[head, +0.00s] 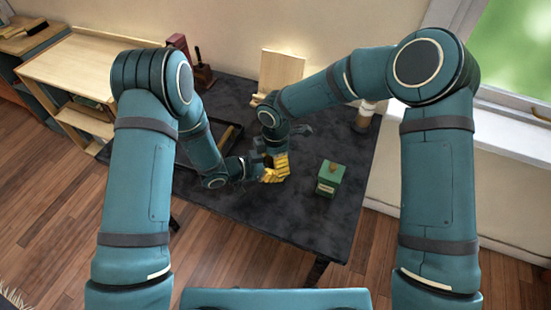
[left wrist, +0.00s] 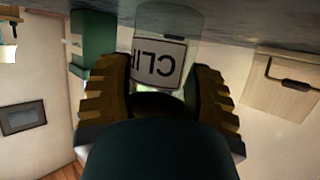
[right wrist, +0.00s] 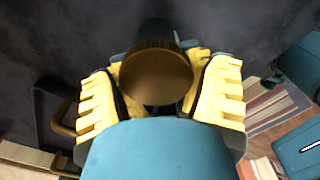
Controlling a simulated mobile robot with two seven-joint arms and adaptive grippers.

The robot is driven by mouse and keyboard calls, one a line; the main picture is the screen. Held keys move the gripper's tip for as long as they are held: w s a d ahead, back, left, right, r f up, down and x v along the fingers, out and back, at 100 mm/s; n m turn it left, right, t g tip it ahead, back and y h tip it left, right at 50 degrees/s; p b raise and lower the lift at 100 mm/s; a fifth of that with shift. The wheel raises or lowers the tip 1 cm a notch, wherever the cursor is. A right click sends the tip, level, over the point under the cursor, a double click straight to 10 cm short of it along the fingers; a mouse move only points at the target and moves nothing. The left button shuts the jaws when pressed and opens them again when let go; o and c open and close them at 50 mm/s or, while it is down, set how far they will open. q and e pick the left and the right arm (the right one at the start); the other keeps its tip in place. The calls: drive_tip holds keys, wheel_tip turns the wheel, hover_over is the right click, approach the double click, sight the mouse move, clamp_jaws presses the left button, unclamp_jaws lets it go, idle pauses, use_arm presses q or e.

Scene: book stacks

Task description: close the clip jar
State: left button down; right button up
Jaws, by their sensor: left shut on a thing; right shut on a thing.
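The clear jar with a white label reading "CLIP" (left wrist: 160,62) shows in the left wrist view, inverted there like the rest of the scene. Its base is by the dark table surface. My left gripper (left wrist: 160,100) is shut on the jar, a finger on each side. A round brass-brown lid (right wrist: 156,76) shows in the right wrist view. My right gripper (right wrist: 160,95) is shut on it, its yellow fingers at both sides. In the head view both grippers meet around one spot (head: 274,170) and hide the jar. I cannot tell whether the lid touches the jar's rim.
A green box with a knob (head: 330,179) stands just right of the grippers on the dark table (head: 300,220). A wooden board (head: 282,70) stands at the back. A dark tray (head: 232,134) lies left, partly behind my left arm. The table's front is clear.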

use_arm(q)
drive_tip(key=shift+d+r, duration=0.15)
use_arm(e)
drive_tip(key=shift+f, duration=0.1)
drive_tip(key=o, duration=1.1)
wheel_tip(320, 180, up, 12)
use_arm(q)
drive_tip(key=shift+c, duration=0.9)
unclamp_jaws()
